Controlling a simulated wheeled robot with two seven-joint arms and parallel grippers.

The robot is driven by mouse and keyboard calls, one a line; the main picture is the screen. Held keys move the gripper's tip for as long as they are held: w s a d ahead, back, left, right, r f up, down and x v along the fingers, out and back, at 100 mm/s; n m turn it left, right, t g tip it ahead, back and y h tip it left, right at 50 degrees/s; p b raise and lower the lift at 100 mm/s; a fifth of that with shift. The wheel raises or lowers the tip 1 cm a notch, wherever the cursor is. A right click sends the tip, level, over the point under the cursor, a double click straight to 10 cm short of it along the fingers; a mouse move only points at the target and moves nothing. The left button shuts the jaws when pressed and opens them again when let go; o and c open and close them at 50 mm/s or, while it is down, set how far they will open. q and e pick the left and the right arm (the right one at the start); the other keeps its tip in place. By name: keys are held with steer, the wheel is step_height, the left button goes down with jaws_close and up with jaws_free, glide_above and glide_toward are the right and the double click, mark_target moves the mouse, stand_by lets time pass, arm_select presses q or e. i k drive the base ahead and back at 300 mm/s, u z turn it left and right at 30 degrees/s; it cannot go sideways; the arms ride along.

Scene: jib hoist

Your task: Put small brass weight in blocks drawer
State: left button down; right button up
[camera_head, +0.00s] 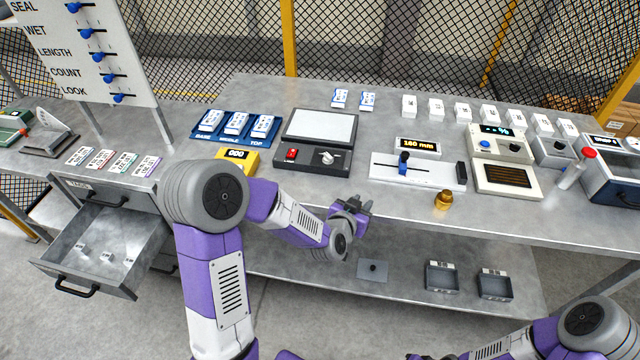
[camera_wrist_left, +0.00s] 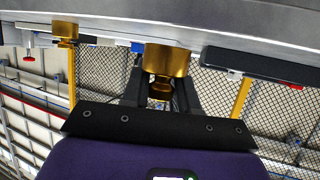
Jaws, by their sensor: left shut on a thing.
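My left gripper (camera_head: 358,206) is in front of the bench's front edge, near the middle of the head view. In the left wrist view its fingers (camera_wrist_left: 160,95) are shut on a brass weight (camera_wrist_left: 167,62). The head view barely shows this held weight. Another brass weight (camera_head: 443,200) stands on the bench near its front edge, right of the gripper. It also shows at the left of the wrist view (camera_wrist_left: 66,32). An open grey drawer (camera_head: 62,272) at the lower left holds several small pale blocks; its own label is not readable. My right gripper is out of view.
A closed drawer labelled apparently TAGS (camera_head: 125,205) sits above the open one. The bench (camera_head: 310,185) carries a scale (camera_head: 318,140), a length gauge (camera_head: 418,170), blue trays (camera_head: 236,125) and several white blocks. A lower shelf (camera_head: 400,290) holds small bins.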

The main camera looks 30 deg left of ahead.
mark_target(130, 241)
steer(key=z, duration=1.8)
steer(key=k, duration=2.15)
steer(key=u, duration=2.7)
